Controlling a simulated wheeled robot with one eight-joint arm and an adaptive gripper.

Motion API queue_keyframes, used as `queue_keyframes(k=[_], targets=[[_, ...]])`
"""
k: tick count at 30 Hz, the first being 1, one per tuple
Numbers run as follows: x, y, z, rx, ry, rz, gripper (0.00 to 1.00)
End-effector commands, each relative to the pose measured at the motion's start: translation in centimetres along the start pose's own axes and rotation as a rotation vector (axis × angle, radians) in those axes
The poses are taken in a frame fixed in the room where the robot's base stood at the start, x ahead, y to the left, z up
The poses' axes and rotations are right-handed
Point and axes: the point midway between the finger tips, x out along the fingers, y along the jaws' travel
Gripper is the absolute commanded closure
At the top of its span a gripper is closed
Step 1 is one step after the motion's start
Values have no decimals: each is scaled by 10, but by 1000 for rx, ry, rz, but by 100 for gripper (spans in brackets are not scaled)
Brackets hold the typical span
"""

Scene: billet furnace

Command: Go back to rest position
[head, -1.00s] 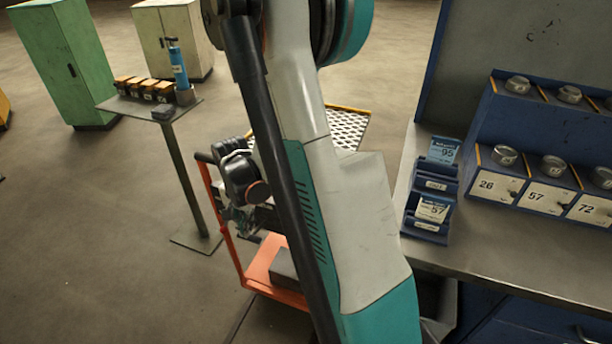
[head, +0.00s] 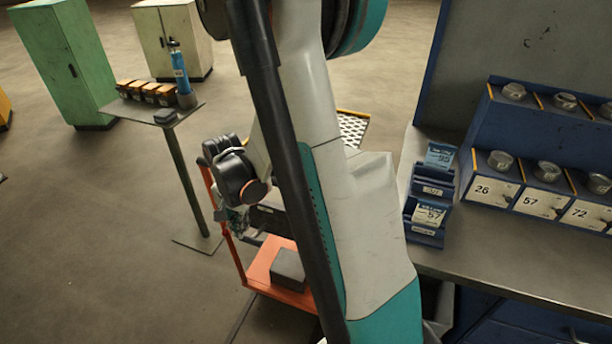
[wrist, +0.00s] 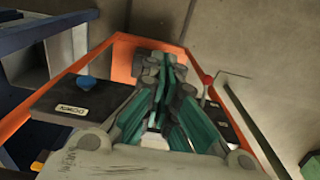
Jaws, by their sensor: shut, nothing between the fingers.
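My gripper (head: 236,220) hangs at the end of my folded arm, left of the arm's large white link in the head view. In the wrist view, my gripper (wrist: 165,85) has its green and grey fingers together with nothing between them. It is above the orange-framed cart (head: 262,268), whose orange rail (wrist: 120,42) surrounds the fingers in the wrist view. It appears apart from the cart. My arm hides part of the cart.
A workbench (head: 480,265) with a blue card holder (head: 425,236) and numbered bins (head: 540,203) stands at right. Green (head: 68,65) and cream (head: 172,38) cabinets stand behind.

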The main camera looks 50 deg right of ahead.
Motion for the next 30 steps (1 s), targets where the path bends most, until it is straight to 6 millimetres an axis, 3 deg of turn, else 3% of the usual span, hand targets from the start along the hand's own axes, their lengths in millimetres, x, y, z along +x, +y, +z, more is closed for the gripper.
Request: queue_keyframes(k=[21,26,30], targets=[[-9,0,5,-10,3,-5,100],[-34,-2,14,-89,29,-41,100],[-70,-2,31,-218,74,-97,100]])
